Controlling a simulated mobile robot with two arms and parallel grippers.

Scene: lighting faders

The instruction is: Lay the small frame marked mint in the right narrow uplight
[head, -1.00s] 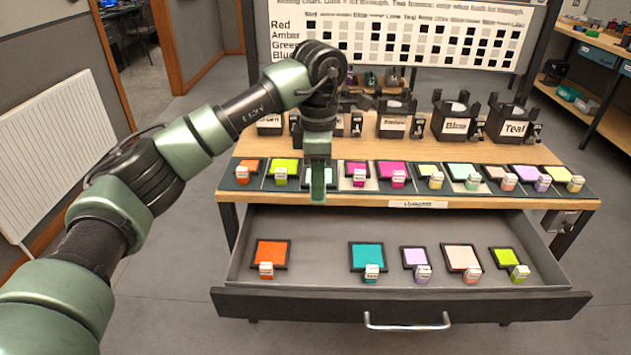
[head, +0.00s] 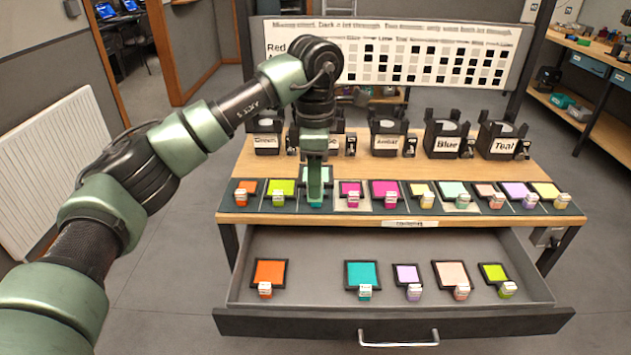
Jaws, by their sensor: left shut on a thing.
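My left gripper (head: 315,200) points down over the row of frames on the bench, shut on a small dark-edged frame with a pale mint pane (head: 317,174). The pane shows behind the fingers and sits a little higher than the neighbouring frames; its tag is hidden. Another frame with a mint pane (head: 453,189) lies farther right in the row. Uplights stand along the bench back: one marked Green (head: 266,145), one marked Amber (head: 387,142), one marked Blue (head: 446,142) and one marked Teal (head: 502,143). Others are partly hidden behind my arm. My right gripper is not in view.
An open drawer (head: 393,321) below the bench holds several frames, among them an orange one (head: 269,272) and a teal one (head: 362,273). A chart board (head: 395,50) stands behind the uplights. Bare wood (head: 400,170) lies between the frames and the uplights.

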